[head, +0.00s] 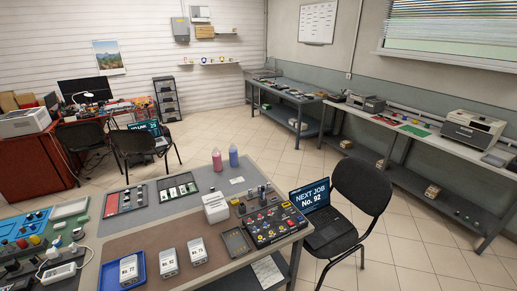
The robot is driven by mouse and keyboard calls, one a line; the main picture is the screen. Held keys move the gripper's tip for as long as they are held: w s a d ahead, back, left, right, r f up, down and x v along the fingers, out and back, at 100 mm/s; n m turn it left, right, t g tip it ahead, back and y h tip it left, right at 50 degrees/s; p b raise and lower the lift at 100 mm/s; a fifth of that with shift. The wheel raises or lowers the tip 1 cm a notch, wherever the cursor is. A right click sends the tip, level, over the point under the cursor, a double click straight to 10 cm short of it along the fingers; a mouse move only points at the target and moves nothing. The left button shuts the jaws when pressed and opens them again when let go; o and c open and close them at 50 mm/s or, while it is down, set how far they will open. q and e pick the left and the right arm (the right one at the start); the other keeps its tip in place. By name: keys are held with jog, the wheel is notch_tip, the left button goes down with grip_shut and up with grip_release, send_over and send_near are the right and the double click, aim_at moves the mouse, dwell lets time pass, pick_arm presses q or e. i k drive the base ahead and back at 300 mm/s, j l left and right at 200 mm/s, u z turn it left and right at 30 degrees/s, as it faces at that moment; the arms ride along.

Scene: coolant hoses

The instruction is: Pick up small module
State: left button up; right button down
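Several white modules are on the grey table (160,232) in the head view. A white block labelled No. 77 (128,268) stands in a blue tray (106,278) at the near left. One labelled No. 92 (168,262) stands to its right, outside the tray, and one labelled No. 75 (197,251) stands further right. A larger white box (215,207) stands behind them. Which of these is the small module I cannot tell. Neither of my grippers is in view.
A black panel with coloured knobs (272,223) and an empty dark tray (236,242) lie on the right of the table. Two bottles (233,156) stand at the back. A chair (359,200) with a laptop (315,205) reading "NEXT JOB No. 92" stands close on the right. Open floor lies behind.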

aim_at(169, 261)
jog(key=u, duration=1.15)
